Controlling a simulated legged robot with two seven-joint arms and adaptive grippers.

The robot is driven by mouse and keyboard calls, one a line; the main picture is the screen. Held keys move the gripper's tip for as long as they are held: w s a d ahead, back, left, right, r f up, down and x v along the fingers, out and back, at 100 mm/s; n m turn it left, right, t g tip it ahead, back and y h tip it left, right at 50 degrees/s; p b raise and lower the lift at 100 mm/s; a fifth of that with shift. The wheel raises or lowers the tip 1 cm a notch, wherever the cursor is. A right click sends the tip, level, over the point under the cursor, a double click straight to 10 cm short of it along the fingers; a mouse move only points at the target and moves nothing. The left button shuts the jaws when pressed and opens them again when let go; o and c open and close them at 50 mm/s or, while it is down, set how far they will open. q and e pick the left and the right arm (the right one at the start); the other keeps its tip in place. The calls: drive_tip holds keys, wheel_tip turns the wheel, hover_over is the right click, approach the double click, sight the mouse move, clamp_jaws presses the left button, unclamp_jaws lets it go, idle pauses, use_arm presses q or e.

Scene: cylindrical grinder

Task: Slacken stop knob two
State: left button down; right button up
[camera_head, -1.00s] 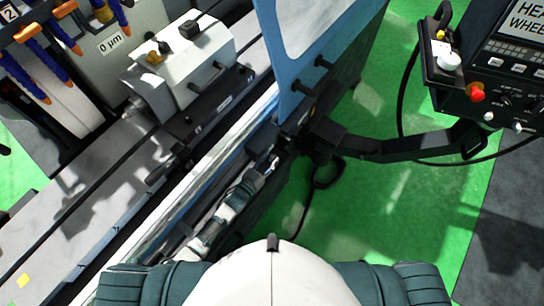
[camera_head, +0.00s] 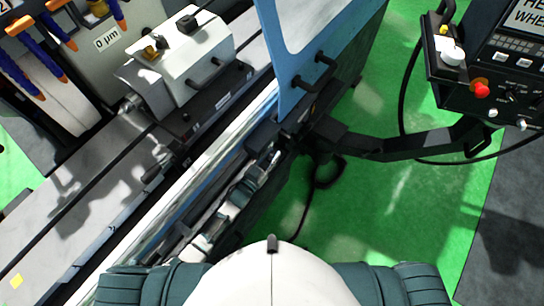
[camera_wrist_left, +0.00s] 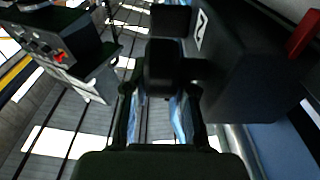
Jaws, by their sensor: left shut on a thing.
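In the left wrist view, a black knob (camera_wrist_left: 165,68) stands between the two dark fingers of my left gripper (camera_wrist_left: 163,108). The gripper is shut on this knob. A black block (camera_wrist_left: 245,75) with a white, sideways mark is to the right of the knob. In the head view, my left gripper (camera_head: 272,162) is low beside the front of the grinder, below the blue-framed door. The knob cannot be made out there, being small and in shadow. My right gripper is in neither view.
The blue-framed door (camera_head: 283,75) with black handles rises just above my left gripper. A black bracket arm (camera_head: 400,147) carries the control panel (camera_head: 485,85) at right. The white workhead (camera_head: 180,60) sits on the grinder table at left. Green floor (camera_head: 385,215) is free at right.

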sight(272, 155)
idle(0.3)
use_arm(q)
drive_tip(key=c, duration=1.2)
unclamp_jaws()
drive_tip(key=shift+s, duration=0.1)
wheel_tip(272, 155, up, 10)
drive_tip(key=shift+f, duration=0.1)
